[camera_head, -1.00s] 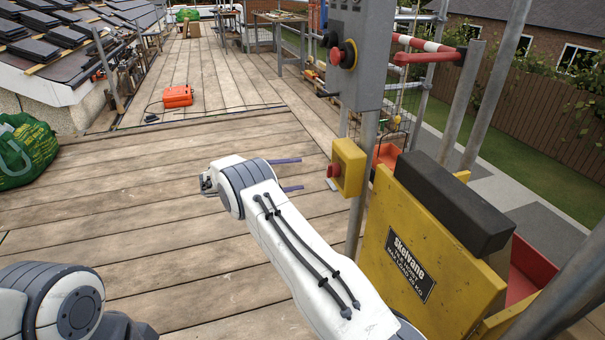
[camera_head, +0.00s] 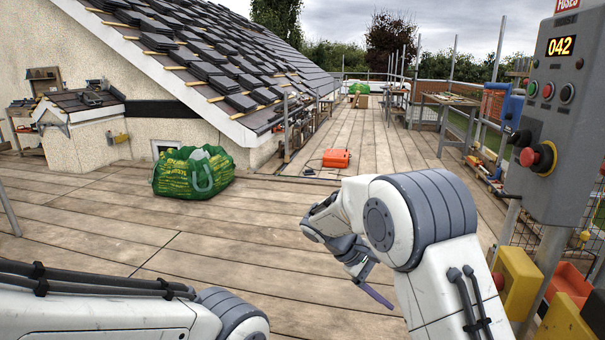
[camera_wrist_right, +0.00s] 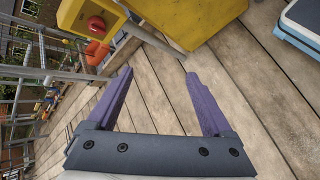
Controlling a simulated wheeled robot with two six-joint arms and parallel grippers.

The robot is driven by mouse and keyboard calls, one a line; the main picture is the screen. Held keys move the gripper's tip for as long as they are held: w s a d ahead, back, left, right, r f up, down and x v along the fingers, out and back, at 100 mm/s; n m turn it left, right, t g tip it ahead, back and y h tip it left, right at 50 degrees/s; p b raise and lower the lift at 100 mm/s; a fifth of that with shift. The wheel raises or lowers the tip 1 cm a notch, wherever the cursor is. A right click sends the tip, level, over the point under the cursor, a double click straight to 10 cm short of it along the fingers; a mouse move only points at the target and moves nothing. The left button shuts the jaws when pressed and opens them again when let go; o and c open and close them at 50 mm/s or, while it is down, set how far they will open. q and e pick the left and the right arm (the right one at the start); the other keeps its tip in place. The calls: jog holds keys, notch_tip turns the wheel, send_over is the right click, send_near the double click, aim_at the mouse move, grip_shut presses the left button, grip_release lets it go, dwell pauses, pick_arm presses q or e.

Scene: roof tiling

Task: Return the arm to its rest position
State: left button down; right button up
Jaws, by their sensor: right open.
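My right arm (camera_head: 435,235) is bent in front of me in the head view, its elbow raised. My right gripper (camera_head: 376,288) shows partly below that elbow, with a purple finger pointing down and right. In the right wrist view, the right gripper (camera_wrist_right: 160,88) is open. Its two purple fingers are wide apart, and only bare planks show between them. My left arm (camera_head: 110,315) crosses the bottom left of the head view. The left gripper is out of the picture.
A grey control box (camera_head: 562,115) on a post stands close at the right, above a yellow box (camera_head: 515,285). A green bag (camera_head: 193,173) and an orange case (camera_head: 336,158) sit on the plank deck. A tiled roof (camera_head: 215,60) rises at the left. The middle deck is clear.

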jog(key=s+a+y, duration=0.4)
jog(key=s+a, duration=0.1)
jog(key=s, duration=0.5)
jog(key=s+a+n+y, duration=0.1)
jog(key=s+a+y, duration=0.3)
jog(key=s, duration=0.6)
jog(key=s+a+y, duration=0.3)
jog(key=s+a, duration=0.4)
jog(key=s, duration=0.3)
notch_tip(320, 180, up, 27)
jog(key=p, duration=2.6)
jog(key=shift+d+t+h, duration=0.2)
jog(key=shift+t+h, duration=0.1)
jog(key=shift+t, duration=0.1)
